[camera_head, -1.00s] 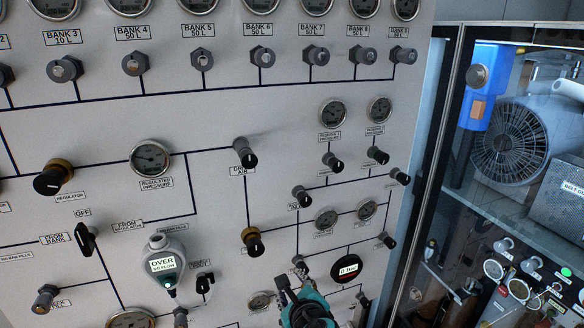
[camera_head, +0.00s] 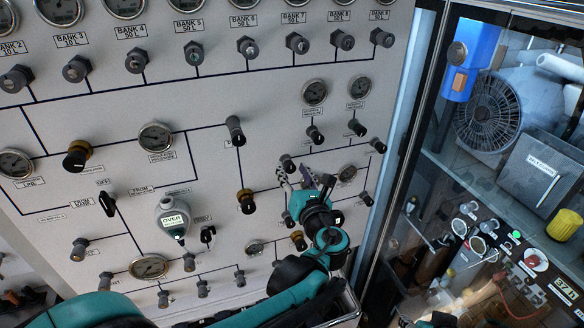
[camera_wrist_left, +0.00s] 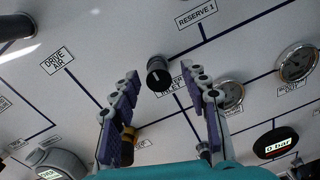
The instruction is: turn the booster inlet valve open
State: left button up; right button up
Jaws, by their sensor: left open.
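The booster inlet valve is a small black knob (camera_wrist_left: 158,73) on the grey panel. In the left wrist view its label, partly hidden by a finger, ends in "INLET". In the head view the knob (camera_head: 287,163) shows just above my left gripper's fingertips. My left gripper (camera_head: 305,179) is open and empty, its fingers pointing up at the panel. In the left wrist view the knob lies between and slightly beyond the two spread fingertips (camera_wrist_left: 164,80). I see no contact.
A drive air knob (camera_head: 235,130) is up and left, a brass-collared knob (camera_head: 246,201) lower left. A gauge (camera_wrist_left: 229,96) and a "0 bar" display (camera_wrist_left: 275,144) sit right of the fingers. A glass-fronted cabinet (camera_head: 440,180) stands right of the panel.

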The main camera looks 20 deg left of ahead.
pick_arm(q)
jog(key=shift+w+a, duration=0.35)
grip_shut()
